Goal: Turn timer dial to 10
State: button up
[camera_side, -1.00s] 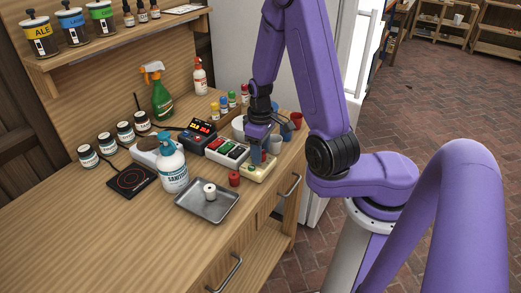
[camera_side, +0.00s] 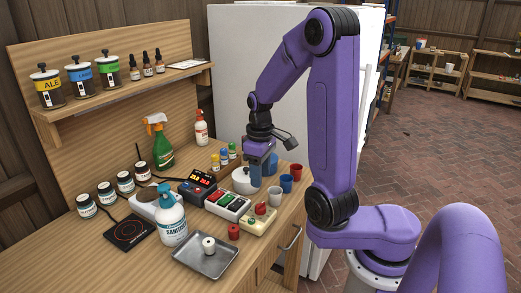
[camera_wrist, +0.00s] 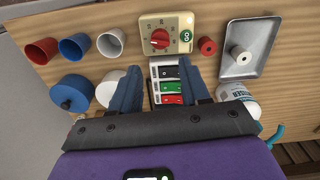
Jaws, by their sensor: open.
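I cannot read which number the dial points to. In the side view the timer (camera_side: 258,220) stands at the bench's front edge, with its dial in plain sight. My gripper (camera_side: 263,170) is open and empty, raised above the bench behind the timer. In the wrist view, my gripper's two blue fingers (camera_wrist: 162,67) are spread apart, below the timer in the picture and clear of the dial.
A switch box (camera_side: 228,206) stands beside the timer, with a red-lit display unit (camera_side: 198,186) beyond it. A blue cup (camera_side: 286,183) and a red cup (camera_side: 296,172) are close on the other side. A red knob (camera_side: 234,231) and a metal tray (camera_side: 190,257) lie nearby.

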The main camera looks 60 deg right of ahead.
notch_tip(320, 180, up, 7)
dwell(0.3)
